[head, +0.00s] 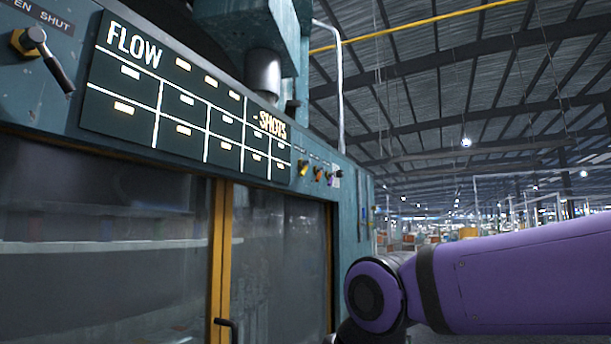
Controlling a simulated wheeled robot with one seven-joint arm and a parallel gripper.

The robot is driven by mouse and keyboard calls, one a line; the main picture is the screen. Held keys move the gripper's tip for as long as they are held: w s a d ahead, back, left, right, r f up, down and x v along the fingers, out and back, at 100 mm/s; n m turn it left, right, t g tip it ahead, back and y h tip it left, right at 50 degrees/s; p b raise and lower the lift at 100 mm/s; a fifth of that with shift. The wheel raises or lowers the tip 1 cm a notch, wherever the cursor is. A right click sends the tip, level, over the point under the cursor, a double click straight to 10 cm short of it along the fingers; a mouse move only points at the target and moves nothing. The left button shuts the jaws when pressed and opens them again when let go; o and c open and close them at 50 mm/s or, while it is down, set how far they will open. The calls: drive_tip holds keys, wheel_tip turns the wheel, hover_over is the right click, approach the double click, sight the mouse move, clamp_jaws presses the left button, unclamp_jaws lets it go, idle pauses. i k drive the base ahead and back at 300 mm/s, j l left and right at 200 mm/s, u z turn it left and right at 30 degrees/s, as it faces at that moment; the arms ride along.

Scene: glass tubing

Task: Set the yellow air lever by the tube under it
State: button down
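A small yellow lever (304,169) is on the front of the teal machine, just right of the sign board. It is the leftmost of a short row. Its exact angle is too small to read. No tube shows clearly under it; the area below is dark glass. My gripper is out of view; only my purple arm and its dark joint show at the lower right, apart from the levers.
An orange lever (318,173), a purple lever (331,179) and a dark knob (339,173) sit beside it. The FLOW/SHOTS board (185,85) is left of them. A dark-handled lever (48,58) on a brass base is at upper left, under a partly cut-off label ending in SHUT. Glass doors (100,270) with a yellow post (222,255) are below.

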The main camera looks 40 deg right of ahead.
sight(306, 163)
drive_tip(key=i+l, duration=0.35)
drive_tip(key=l, duration=0.2)
drive_tip(key=i+l+z, duration=0.1)
drive_tip(key=i+l, duration=0.25)
drive_tip(key=l, duration=0.2)
drive_tip(key=i+l, duration=0.4)
drive_tip(key=l, duration=0.15)
